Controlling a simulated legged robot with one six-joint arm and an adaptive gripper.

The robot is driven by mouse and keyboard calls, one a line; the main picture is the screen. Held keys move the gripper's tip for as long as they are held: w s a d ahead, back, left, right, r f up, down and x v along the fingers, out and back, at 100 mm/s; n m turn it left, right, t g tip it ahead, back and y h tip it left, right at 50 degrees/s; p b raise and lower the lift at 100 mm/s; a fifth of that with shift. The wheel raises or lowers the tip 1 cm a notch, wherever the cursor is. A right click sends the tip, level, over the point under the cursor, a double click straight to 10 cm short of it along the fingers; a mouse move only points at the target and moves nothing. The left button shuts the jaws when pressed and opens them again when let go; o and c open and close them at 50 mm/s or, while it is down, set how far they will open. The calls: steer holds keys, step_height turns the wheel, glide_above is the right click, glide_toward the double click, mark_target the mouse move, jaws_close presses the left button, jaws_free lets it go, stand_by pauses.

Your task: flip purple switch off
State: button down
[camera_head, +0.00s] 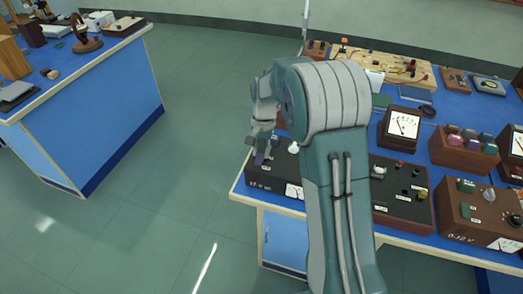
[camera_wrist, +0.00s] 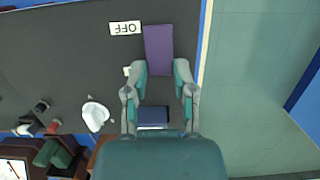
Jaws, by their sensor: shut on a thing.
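The purple switch (camera_wrist: 158,46) is a flat purple lever on a dark box (camera_wrist: 60,50), with a white OFF label (camera_wrist: 125,28) beside its far end. My gripper (camera_wrist: 159,72) has a finger on each side of the switch's near part and is shut on it. In the head view a small piece of the purple switch (camera_head: 259,158) shows under my gripper (camera_head: 262,148), at the left end of the dark box (camera_head: 262,180). A second label beside the switch is mostly hidden by a finger. A dark blue piece shows between my fingers.
Meters and other instrument boxes, such as a brown one (camera_head: 465,152), crowd the bench to the right. Open floor (camera_head: 190,150) lies left, before another bench (camera_head: 95,110).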

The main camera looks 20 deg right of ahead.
steer(key=shift+s+a+t+h, duration=0.1)
steer(key=shift+s+t+h, duration=0.05)
steer(key=shift+t+h, duration=0.2)
steer(key=shift+c, duration=2.2)
jaws_free()
steer(key=shift+r, duration=0.1)
step_height(320, 180, up, 12)
steer(key=w, duration=0.1)
steer(key=shift+d, duration=0.25)
steer(key=shift+w, duration=0.1)
